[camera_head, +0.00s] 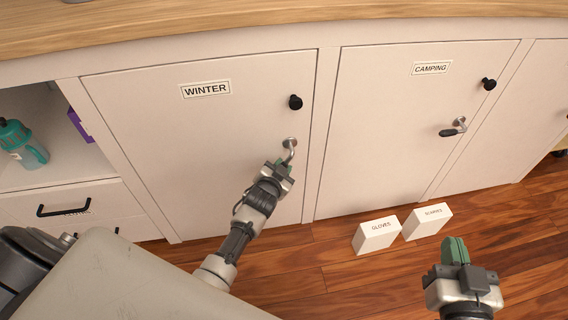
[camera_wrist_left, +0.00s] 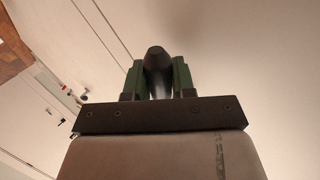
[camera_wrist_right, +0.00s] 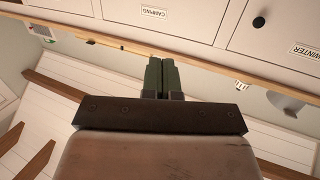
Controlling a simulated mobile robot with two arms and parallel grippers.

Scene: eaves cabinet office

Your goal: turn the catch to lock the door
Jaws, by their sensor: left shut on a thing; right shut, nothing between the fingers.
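The WINTER door (camera_head: 200,140) is closed, with a round black knob (camera_head: 295,102) near its upper right corner. Below the knob is its metal catch (camera_head: 290,144), whose lever points down. My left gripper (camera_head: 282,168) is shut on the catch's dark handle (camera_wrist_left: 157,62), which shows between the green fingers in the left wrist view and is mostly hidden in the head view. My right gripper (camera_head: 455,251) is shut and empty, above the floor at the lower right, away from the doors.
The CAMPING door (camera_head: 390,130) is closed, and its catch handle (camera_head: 449,132) lies roughly sideways. White GLOVES (camera_head: 376,236) and second labelled (camera_head: 427,221) boxes stand on the floor before it. An open shelf with a teal bottle (camera_head: 22,145) is at left, above a drawer (camera_head: 70,204). The wooden top (camera_head: 250,18) overhangs.

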